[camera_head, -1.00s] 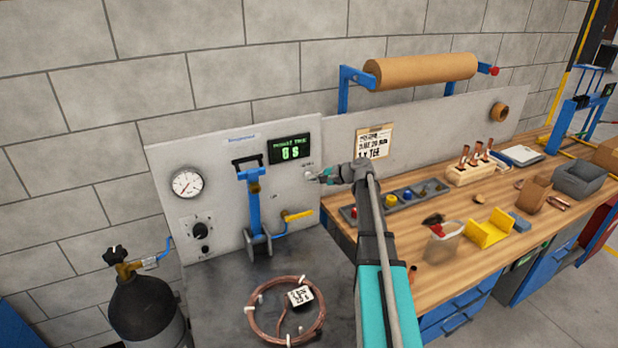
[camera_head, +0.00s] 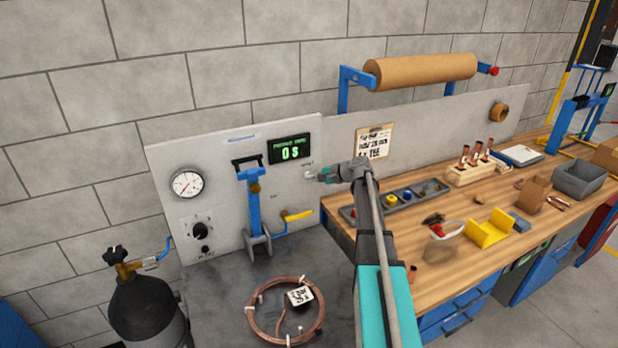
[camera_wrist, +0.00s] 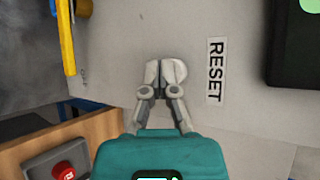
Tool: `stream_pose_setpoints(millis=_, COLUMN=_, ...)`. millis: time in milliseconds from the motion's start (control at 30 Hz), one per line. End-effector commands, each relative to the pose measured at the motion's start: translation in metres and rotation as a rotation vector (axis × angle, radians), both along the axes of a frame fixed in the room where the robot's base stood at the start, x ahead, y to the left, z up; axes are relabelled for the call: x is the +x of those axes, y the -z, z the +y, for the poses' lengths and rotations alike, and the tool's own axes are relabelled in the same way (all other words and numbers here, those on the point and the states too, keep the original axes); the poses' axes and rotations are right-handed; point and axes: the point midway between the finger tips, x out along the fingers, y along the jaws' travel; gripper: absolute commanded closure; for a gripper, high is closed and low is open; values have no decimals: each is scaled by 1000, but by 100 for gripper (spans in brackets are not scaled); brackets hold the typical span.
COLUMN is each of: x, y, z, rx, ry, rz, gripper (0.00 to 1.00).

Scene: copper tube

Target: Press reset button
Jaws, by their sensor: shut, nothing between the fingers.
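My gripper (camera_head: 312,176) is shut and empty, its tips at the grey panel (camera_head: 226,160) just below the green timer display. In the wrist view the closed fingertips (camera_wrist: 165,72) are close against the panel, left of a white label reading RESET (camera_wrist: 216,70). I cannot tell whether the tips touch the panel. The timer display (camera_head: 290,149) reads 0 S.
A copper coil (camera_head: 265,325) lies on the dark table below. A parts tray (camera_head: 349,214) and yellow holder (camera_head: 489,229) sit on the wooden bench at right.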

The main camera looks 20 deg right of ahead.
Motion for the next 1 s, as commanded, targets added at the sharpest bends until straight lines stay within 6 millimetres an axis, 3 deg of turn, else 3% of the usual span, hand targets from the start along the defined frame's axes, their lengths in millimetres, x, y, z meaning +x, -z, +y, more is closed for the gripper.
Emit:
stream_pose_setpoints(millis=533, x=1, y=0, z=0, rx=0, ry=1, rz=-1, gripper=100)
stream_pose_setpoints(millis=1000, x=-16, y=0, z=-1, rx=0, ry=0, rz=0, gripper=100)
